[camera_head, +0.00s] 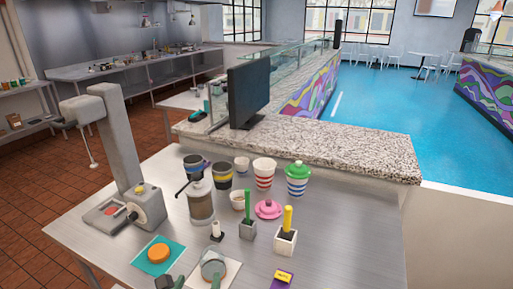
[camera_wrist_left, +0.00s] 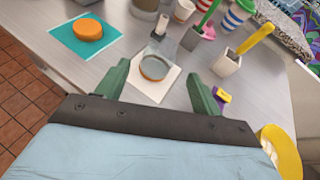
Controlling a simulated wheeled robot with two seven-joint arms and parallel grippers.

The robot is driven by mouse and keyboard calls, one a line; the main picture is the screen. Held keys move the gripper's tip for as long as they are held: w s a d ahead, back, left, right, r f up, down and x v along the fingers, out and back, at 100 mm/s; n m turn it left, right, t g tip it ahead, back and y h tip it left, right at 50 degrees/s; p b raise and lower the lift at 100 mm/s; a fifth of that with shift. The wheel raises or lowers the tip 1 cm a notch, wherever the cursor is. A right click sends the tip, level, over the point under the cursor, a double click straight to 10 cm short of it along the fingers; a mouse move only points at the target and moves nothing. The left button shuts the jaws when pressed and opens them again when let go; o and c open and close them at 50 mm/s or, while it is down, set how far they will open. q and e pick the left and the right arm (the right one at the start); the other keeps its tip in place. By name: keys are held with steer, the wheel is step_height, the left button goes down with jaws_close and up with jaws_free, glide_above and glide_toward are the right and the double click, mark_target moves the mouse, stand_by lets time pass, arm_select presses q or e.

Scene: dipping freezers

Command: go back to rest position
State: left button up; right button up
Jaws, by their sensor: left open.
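My left gripper (camera_head: 190,283) is at the bottom edge of the head view, its green fingers only partly showing. In the left wrist view my left gripper (camera_wrist_left: 160,90) has its fingers wide apart with nothing held between them. My right gripper is not in view.
A grey machine (camera_head: 120,145) stands left. The table's right side is clear.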

arm_select(q)
steer(key=s+a+f+n+g, duration=0.3)
steer(key=s+n+g, duration=0.2)
steer(key=s+n, duration=0.8)
steer(key=s+a+f+n+g, duration=0.2)
steer(key=s+a+n+g, duration=0.45)
steer(key=n, duration=1.25)
steer(key=s+d+f+b, duration=0.1)
steer(key=d+f+b, duration=0.1)
steer(key=f, duration=1.2)
steer(key=s+d+f+b, duration=0.1)
steer(key=s+f+b, duration=0.15)
steer(key=f, duration=1.25)
steer(key=s+a+f+b, duration=0.1)
steer(key=s+f+b, duration=0.1)
steer(key=s+f, duration=0.5)
steer(key=s+a+f+b, duration=0.1)
steer(key=s+f+b, duration=0.2)
steer(key=s+f, duration=0.5)
step_height(320, 180, down, 5)
steer(key=shift+a+r+g+h, duration=0.15)
steer(key=shift+a+g+h, duration=0.15)
steer(key=shift+a+g, duration=0.05)
